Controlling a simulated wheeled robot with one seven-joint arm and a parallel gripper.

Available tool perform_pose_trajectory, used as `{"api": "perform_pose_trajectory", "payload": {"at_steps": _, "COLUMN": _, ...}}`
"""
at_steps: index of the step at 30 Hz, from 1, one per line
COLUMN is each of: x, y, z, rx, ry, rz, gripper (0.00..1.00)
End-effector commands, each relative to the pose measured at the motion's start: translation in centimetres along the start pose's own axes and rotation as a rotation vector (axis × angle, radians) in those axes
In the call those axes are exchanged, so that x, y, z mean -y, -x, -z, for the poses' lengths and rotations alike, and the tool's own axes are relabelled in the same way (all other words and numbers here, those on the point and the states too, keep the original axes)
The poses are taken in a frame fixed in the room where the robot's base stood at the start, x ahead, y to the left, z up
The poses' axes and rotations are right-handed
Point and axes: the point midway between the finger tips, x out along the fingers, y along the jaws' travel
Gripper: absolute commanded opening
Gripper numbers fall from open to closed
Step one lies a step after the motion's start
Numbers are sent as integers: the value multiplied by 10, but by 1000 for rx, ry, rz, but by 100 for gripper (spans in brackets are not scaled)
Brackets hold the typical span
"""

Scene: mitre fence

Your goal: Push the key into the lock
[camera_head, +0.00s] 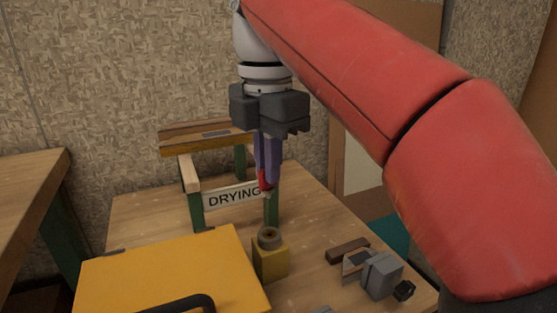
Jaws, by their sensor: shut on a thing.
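My gripper (268,178) points down above the work table, with purple fingers below a dark grey body. It is shut on a small red thing (265,180), which seems to be the key; its lower end is hard to make out. The lock (271,260) looks like a yellow block with a grey round collar (269,237) and a dark opening on top. It stands upright on the table, below the gripper and nearer to the camera. The key and the lock are apart.
A rack with a "DRYING" sign (230,197) stands just behind the gripper. A yellow case (180,270) with a black handle lies left of the lock. A wooden block (347,250) and a grey clamp-like thing (380,277) lie on the right of the wooden table (310,215).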

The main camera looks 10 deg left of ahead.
Motion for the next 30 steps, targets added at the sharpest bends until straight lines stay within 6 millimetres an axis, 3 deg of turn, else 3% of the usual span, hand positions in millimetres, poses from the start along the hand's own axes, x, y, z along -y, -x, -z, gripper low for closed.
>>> {"api": "perform_pose_trajectory", "payload": {"at_steps": 11, "x": 0, "y": -8, "z": -1, "rx": 0, "ry": -1, "rz": 0, "gripper": 0}}
{"api": "perform_pose_trajectory", "payload": {"at_steps": 24, "x": 0, "y": -52, "z": -1, "rx": 0, "ry": -1, "rz": 0, "gripper": 0}}
{"api": "perform_pose_trajectory", "payload": {"at_steps": 30, "x": 0, "y": -61, "z": -1, "rx": 0, "ry": -1, "rz": 0, "gripper": 0}}
